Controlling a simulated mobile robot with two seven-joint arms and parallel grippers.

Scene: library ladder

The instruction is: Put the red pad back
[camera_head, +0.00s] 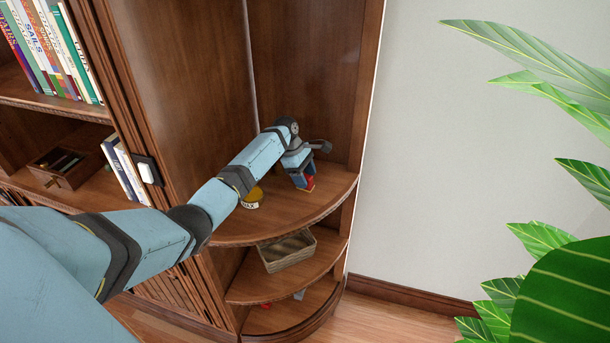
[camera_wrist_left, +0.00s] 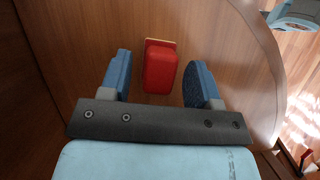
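The red pad (camera_head: 310,184) is on the upper rounded corner shelf of the wooden bookcase. In the left wrist view the red pad (camera_wrist_left: 160,70) shows as a red block with a thin tan edge at its far end. My left gripper (camera_head: 303,180) reaches down over it. In the left wrist view the left gripper (camera_wrist_left: 160,82) is open, with one blue finger on each side of the pad and a visible gap on both sides. Whether the pad lies flat on the shelf is hard to tell. My right gripper is not in view.
A yellow wax tin (camera_head: 252,200) stands left of the pad on the corner shelf (camera_head: 270,226), partly behind my arm. A basket (camera_head: 288,252) sits on the shelf below. Books (camera_head: 52,48) and a wooden box (camera_head: 66,168) are left. A leafy plant (camera_head: 560,270) stands right.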

